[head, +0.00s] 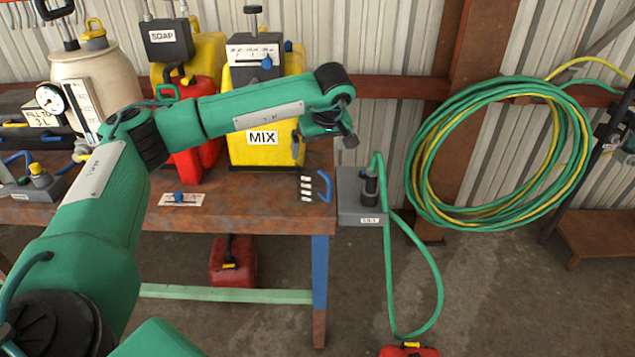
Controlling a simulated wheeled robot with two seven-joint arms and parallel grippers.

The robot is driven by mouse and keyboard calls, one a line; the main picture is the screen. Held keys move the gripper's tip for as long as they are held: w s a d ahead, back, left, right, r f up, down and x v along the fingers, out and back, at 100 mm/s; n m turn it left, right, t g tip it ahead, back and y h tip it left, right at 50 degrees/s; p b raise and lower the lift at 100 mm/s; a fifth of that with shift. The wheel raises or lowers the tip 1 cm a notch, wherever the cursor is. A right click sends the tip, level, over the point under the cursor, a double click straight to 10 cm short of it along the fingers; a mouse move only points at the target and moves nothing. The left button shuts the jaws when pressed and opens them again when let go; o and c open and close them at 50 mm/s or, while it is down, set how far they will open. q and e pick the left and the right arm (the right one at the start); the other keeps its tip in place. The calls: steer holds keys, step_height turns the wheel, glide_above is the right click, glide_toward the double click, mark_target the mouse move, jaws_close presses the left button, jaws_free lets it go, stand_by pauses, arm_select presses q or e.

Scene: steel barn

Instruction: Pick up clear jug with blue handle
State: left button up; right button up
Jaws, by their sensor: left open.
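The clear jug (313,188) stands at the right end of the rusty bench (250,188). Its body is hard to make out; its blue handle faces right and a strip of dark and white marks shows on its left part. My left gripper (324,147) is above the jug, at the end of the green arm that reaches in from the left. Its fingers are apart with nothing seen between them, and it does not appear to touch the jug. My right gripper is not in view.
A yellow MIX container (262,155) and a red can (190,165) stand behind my arm. A grey box (358,205) with a green hose is at the bench's right end. A coiled hose (420,165) hangs on the wall. A red can (232,262) sits below the bench.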

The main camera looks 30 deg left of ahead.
mark_target(313, 164)
arm_select(q)
steer(key=x, duration=0.3)
steer(key=shift+w+f, duration=0.1)
steer(key=shift+f, duration=0.25)
steer(key=p+x, duration=0.1)
steer(key=x, duration=0.1)
steer(key=p+x, duration=0.1)
steer(key=x, duration=0.2)
steer(key=shift+a+f, duration=0.1)
steer(key=shift+a, duration=0.3)
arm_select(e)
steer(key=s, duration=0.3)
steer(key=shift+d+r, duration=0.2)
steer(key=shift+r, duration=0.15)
arm_select(q)
steer(key=shift+c, duration=0.5)
steer(key=c, duration=1.3)
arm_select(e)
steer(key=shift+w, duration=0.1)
